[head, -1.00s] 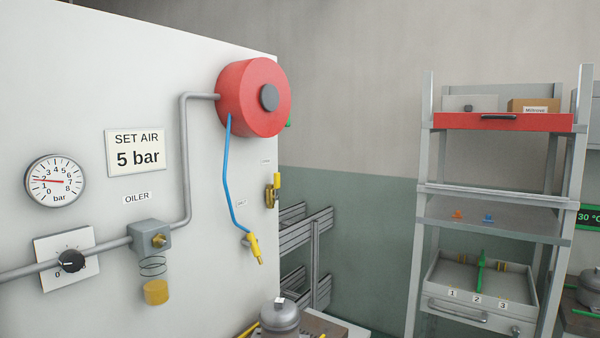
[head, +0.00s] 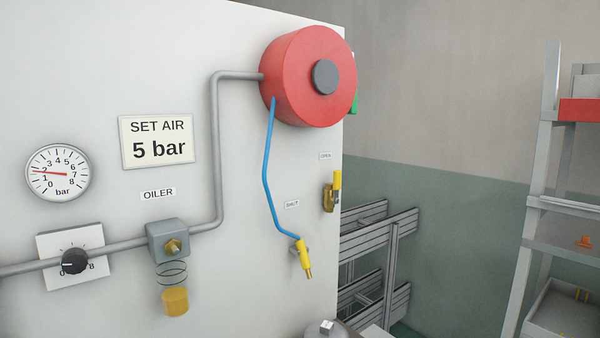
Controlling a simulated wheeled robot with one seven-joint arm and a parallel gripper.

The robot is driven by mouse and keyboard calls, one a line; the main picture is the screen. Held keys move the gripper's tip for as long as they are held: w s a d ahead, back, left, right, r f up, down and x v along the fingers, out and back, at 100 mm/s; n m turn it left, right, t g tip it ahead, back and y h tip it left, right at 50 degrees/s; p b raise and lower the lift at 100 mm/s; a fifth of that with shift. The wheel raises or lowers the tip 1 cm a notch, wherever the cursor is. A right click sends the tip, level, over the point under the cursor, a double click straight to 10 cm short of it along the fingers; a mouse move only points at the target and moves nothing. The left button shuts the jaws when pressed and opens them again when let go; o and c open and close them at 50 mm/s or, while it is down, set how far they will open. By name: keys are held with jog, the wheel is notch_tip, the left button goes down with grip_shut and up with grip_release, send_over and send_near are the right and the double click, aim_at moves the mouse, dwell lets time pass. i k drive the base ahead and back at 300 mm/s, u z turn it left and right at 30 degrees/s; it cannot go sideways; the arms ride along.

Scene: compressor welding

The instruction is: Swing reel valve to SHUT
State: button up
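The reel valve is a small brass valve body (head: 329,198) near the right edge of the white panel, below the red hose reel (head: 300,80). Its yellow lever (head: 337,180) stands upright. The OPEN label (head: 326,156) is above the valve, and the SHUT label (head: 292,204) is to its left. A blue hose (head: 265,170) hangs from the reel and ends in a yellow nozzle (head: 304,257) at a hook, below the SHUT label. My gripper is not in view.
On the panel are a pressure gauge (head: 58,172) reading about 2 bar, a black knob (head: 74,261), an oiler (head: 168,240) and a grey pipe (head: 217,150). A metal rack (head: 380,250) stands behind the panel's edge. A shelf unit (head: 545,200) stands at the right.

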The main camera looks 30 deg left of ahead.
aim_at(336, 174)
jog(key=u, duration=0.95)
jog(key=i, duration=0.85)
jog(key=u, duration=0.9)
